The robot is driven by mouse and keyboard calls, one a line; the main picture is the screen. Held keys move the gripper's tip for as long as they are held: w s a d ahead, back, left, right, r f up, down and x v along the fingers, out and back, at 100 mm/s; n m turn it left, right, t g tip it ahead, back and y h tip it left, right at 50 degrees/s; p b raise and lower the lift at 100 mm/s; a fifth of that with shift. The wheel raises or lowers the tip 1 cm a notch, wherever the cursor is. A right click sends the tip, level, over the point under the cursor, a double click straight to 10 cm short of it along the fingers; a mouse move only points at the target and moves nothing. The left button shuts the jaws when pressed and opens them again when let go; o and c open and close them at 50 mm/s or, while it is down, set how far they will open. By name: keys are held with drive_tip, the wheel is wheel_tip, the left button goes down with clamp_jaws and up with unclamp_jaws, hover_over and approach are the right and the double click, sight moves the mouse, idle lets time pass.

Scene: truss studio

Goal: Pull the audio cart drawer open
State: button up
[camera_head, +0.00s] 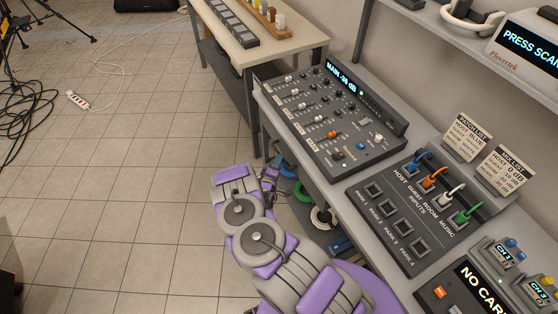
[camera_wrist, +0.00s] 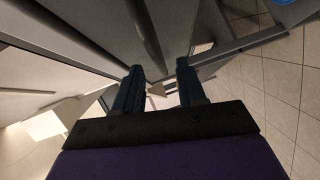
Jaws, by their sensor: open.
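The audio cart (camera_head: 345,210) runs along the right side in the head view, with a grey top and an open lower space. I cannot make out its drawer front or handle there. My purple arm reaches up beside the cart's near side, and my gripper is small and partly hidden at its far end. In the wrist view my gripper (camera_wrist: 160,78) is open, its two dark fingers apart with nothing held between them. Grey panels and a long rounded grey bar (camera_wrist: 146,38) lie beyond the fingertips; I cannot tell whether these belong to the drawer.
A mixing console (camera_head: 332,118) and a patch panel (camera_head: 408,215) with coloured plugs stand on the cart. Cable coils, one green (camera_head: 302,192), lie below. A wooden-topped table (camera_head: 290,35) stands behind. A power strip (camera_head: 76,100) and cables lie left; the tiled floor between is clear.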

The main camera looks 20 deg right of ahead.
drive_tip(key=shift+x, duration=1.4)
drive_tip(key=shift+s+a, duration=0.1)
drive_tip(key=shift+a, duration=0.25)
drive_tip(key=c, duration=0.7)
drive_tip(key=shift+d, duration=0.1)
clamp_jaws()
